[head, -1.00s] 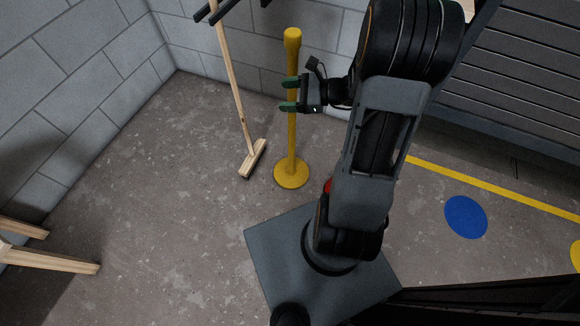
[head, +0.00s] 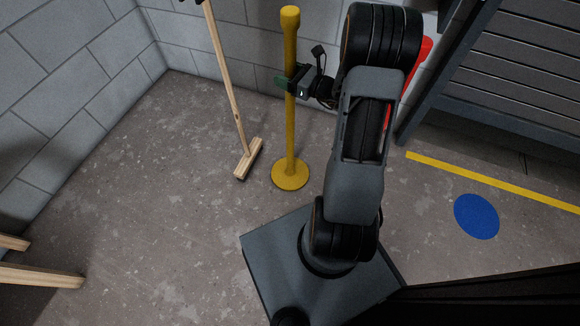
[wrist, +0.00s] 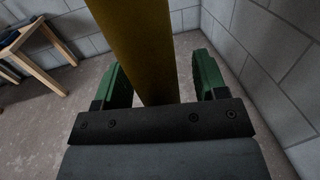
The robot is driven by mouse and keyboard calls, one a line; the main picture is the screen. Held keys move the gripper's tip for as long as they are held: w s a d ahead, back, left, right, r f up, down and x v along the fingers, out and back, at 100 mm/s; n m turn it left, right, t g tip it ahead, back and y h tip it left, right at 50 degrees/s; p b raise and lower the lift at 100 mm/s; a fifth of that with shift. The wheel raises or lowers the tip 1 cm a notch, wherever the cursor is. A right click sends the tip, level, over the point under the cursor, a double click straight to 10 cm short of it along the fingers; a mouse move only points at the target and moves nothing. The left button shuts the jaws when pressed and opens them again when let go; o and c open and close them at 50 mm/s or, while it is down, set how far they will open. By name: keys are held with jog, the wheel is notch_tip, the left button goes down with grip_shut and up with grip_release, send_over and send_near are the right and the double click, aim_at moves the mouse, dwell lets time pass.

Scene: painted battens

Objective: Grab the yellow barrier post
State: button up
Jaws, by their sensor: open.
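The yellow barrier post (head: 290,130) stands upright on its round yellow base on the concrete floor, near the block wall. My gripper (head: 283,84) is at the upper half of the post, reaching in from the right. In the wrist view the post (wrist: 140,45) rises between the two green fingers of my gripper (wrist: 158,80). The fingers are open, one on each side of the post, with a visible gap on the right side. The left finger is close to the post or partly overlapped by it; I cannot tell if they touch.
A wooden broom (head: 228,95) leans on the wall just left of the post. Wooden legs (head: 40,275) show at the lower left, also in the wrist view (wrist: 45,55). A grey slatted unit (head: 510,70) and a red object (head: 417,68) are at right. A blue floor disc (head: 476,216) lies right.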

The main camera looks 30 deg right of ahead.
jog(key=shift+w+a, duration=0.2)
jog(key=shift+c, duration=0.2)
grip_shut()
dwell(0.4)
jog(key=shift+r, duration=0.15)
